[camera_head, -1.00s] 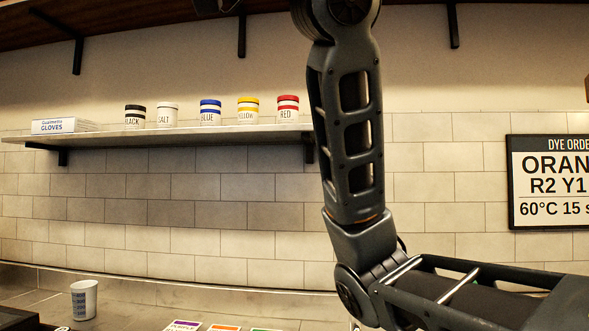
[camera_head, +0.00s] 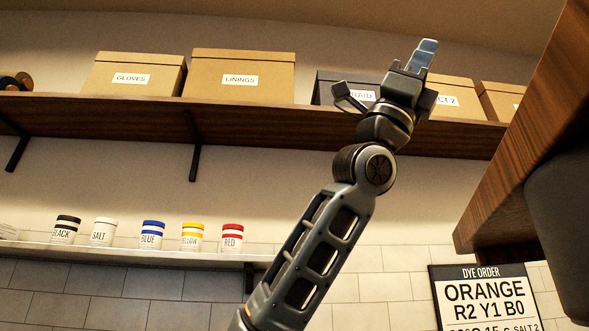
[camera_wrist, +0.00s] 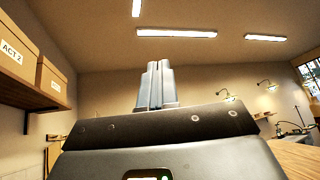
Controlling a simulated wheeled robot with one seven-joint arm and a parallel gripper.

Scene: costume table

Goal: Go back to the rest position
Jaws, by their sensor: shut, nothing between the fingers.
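My gripper (camera_head: 426,52) is raised at the upper right of the head view, pointing up, in front of the upper shelf and its boxes. Its fingers are together with nothing between them. In the wrist view my gripper (camera_wrist: 156,68) points toward the ceiling and wall, with its two fingers side by side and touching. My arm rises from the bottom middle of the head view, leaning right.
The upper wooden shelf (camera_head: 100,113) holds boxes labelled GLOVES (camera_head: 128,78), LININGS (camera_head: 238,80) and others behind my gripper. A lower shelf (camera_head: 130,254) holds several labelled jars. A DYE ORDER sign (camera_head: 487,300) hangs lower right. A wooden structure (camera_head: 530,120) stands close at right.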

